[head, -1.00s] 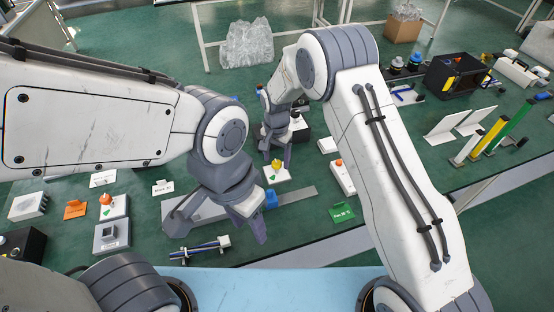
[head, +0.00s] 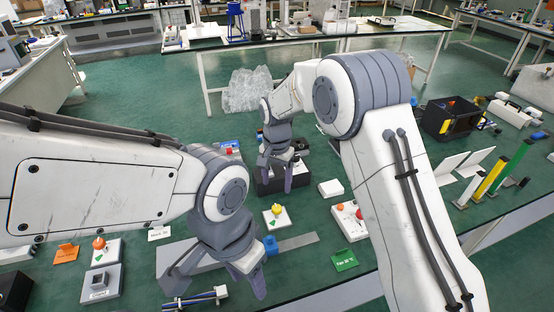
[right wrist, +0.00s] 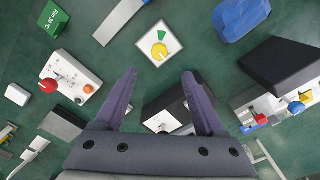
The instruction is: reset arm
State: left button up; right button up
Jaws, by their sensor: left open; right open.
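My left gripper (head: 213,284) is open and empty in the lower part of the head view. It hangs over a grey bar (head: 295,242) beside a blue block (head: 270,245). My right gripper (head: 275,180) is open and empty farther back, in front of a dark box (head: 265,185). In the right wrist view its two fingers (right wrist: 159,76) stand apart with nothing between them. A white plate with a yellow knob (head: 277,211) lies nearer than the right gripper in the head view. It also shows ahead of the fingers in the right wrist view (right wrist: 159,47).
A white box with red and orange buttons (head: 347,220) and a green sign (head: 344,260) lie right of the grippers. An orange sign (head: 66,253) and a grey square device (head: 99,284) lie at left. Yellow and green posts (head: 490,178) stand at right.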

jog(key=s+r+n, duration=0.4)
jog(key=s+r, duration=0.1)
jog(key=s, duration=0.4)
jog(key=s+r+n, duration=0.3)
jog(key=s+r, duration=0.2)
jog(key=s, duration=0.3)
jog(key=s+d+n, duration=0.2)
jog(key=s+n, duration=0.1)
jog(key=s, duration=0.4)
jog(key=s+d+n+y, duration=0.1)
jog(key=s+d+n, duration=0.1)
jog(key=s, duration=0.6)
jog(key=shift+d+n, duration=0.35)
jog(key=shift+n, duration=0.15)
